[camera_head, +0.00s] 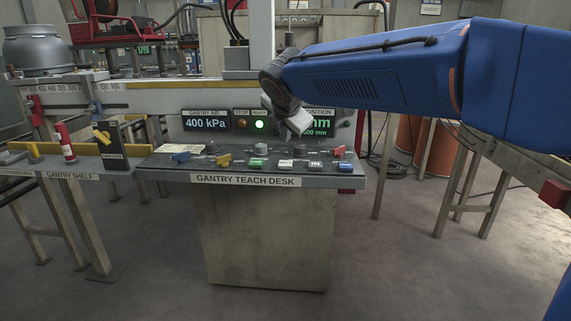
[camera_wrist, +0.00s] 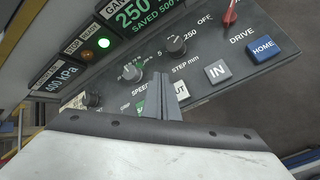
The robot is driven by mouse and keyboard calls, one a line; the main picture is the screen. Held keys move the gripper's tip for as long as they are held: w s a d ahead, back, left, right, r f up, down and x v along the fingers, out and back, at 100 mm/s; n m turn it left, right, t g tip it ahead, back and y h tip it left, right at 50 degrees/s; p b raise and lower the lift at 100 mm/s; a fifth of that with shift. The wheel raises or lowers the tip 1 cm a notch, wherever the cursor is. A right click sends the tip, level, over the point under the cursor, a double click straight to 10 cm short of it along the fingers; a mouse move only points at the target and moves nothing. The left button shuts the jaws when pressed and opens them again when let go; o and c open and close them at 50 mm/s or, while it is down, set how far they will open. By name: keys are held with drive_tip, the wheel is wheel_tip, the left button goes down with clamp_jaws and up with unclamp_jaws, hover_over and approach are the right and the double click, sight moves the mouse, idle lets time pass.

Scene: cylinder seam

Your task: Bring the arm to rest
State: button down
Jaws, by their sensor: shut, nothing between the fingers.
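My blue arm reaches in from the right in the head view, over the gantry teach desk (camera_head: 270,181). My gripper (camera_head: 296,124) hangs in front of the desk's upright display panel, above the control surface, and covers part of the position display. In the wrist view my gripper (camera_wrist: 162,90) shows its two grey fingers together, with nothing between them. They point at the control panel and hide part of the OUT button (camera_wrist: 181,88). I cannot tell whether the fingertips touch the panel.
A green lamp (camera_head: 259,125) is lit beside the 400 kPa display (camera_head: 206,124). Knobs and coloured buttons, including a blue HOME button (camera_wrist: 263,48), cover the desk top. The gantry shelf (camera_head: 70,166) stands at left, an orange drum (camera_head: 411,136) behind at right. Open floor lies in front.

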drive_tip(key=s+d+f+m+g+h, duration=0.1)
drive_tip(key=s+d+f+m, duration=0.2)
drive_tip(key=s+d+m, duration=0.6)
drive_tip(key=s+d+f+m+g, duration=0.1)
drive_tip(key=s+d+f+m, duration=0.35)
drive_tip(key=d, duration=0.85)
drive_tip(key=s+d+f+m, duration=0.3)
drive_tip(key=s+f+m, duration=0.1)
drive_tip(key=s, duration=0.4)
drive_tip(key=s+d+f+m+g, duration=0.1)
drive_tip(key=s+d+f+m, duration=0.3)
drive_tip(key=s, duration=0.4)
drive_tip(key=s+d+f+m+g, duration=0.1)
drive_tip(key=s+d+f+m, duration=0.2)
drive_tip(key=s+f+m, duration=0.3)
drive_tip(key=s, duration=0.3)
drive_tip(key=shift+d+f, duration=0.25)
